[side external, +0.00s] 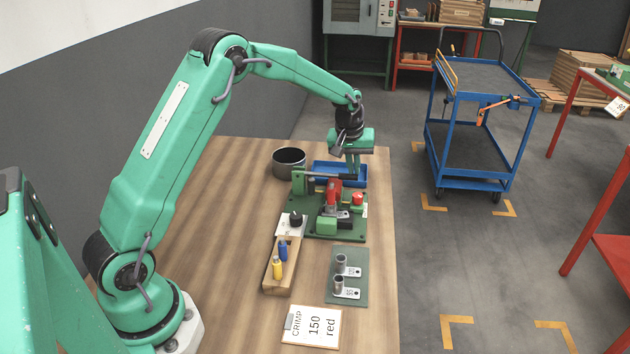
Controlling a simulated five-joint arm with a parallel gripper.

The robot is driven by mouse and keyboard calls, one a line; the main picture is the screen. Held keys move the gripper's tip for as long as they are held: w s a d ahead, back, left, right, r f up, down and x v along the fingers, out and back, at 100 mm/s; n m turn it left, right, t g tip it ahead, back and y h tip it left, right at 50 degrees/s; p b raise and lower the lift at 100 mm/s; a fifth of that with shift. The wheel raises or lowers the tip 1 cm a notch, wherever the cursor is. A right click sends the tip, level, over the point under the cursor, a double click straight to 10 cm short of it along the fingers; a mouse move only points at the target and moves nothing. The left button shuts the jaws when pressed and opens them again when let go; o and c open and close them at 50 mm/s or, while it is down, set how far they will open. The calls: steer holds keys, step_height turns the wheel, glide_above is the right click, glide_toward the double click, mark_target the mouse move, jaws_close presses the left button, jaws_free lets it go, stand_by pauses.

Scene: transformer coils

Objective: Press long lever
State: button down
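A crimping fixture on a dark green base plate (347,231) stands on the bench. A dark horizontal bar (328,176), which looks like the long lever, reaches right from a green post (298,181) at the back of the plate. A red upright part (332,194) and a red knob (358,198) stand in front of it. My gripper (353,170) points down just above the right end of the bar. I cannot tell whether it touches the bar. Its fingers are small and close together, and nothing is clearly seen between them.
A blue tray (362,174) lies behind the fixture, with a dark round pot (289,158) to its left. In front are a wooden block (277,284) with blue and yellow pieces, a green plate (360,262) with two metal cylinders, and a "CRIMP 150 red" card (314,327).

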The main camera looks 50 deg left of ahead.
steer(key=r, duration=0.4)
steer(key=shift+w+a, duration=0.25)
steer(key=shift+w, duration=0.1)
step_height(320, 180, up, 10)
steer(key=d, duration=0.2)
steer(key=shift+s+d+f, duration=0.2)
steer(key=shift+s+d, duration=0.05)
steer(key=shift+d, duration=0.05)
steer(key=shift+a+f+n, duration=0.1)
steer(key=shift+n, duration=0.2)
stand_by(0.4)
steer(key=a+f+n, duration=0.1)
steer(key=n, duration=0.5)
steer(key=s+a+f+n+g, duration=0.1)
steer(key=n, duration=0.5)
steer(key=s+a+n+g, duration=0.1)
steer(key=a+n, duration=0.1)
steer(key=n, duration=0.4)
steer(key=shift+f, duration=0.4)
steer(key=shift+f, duration=0.1)
steer(key=shift+w+d+f, duration=0.1)
steer(key=shift+f, duration=1.6)
steer(key=shift+w+d+f, duration=0.1)
steer(key=shift+f, duration=1.6)
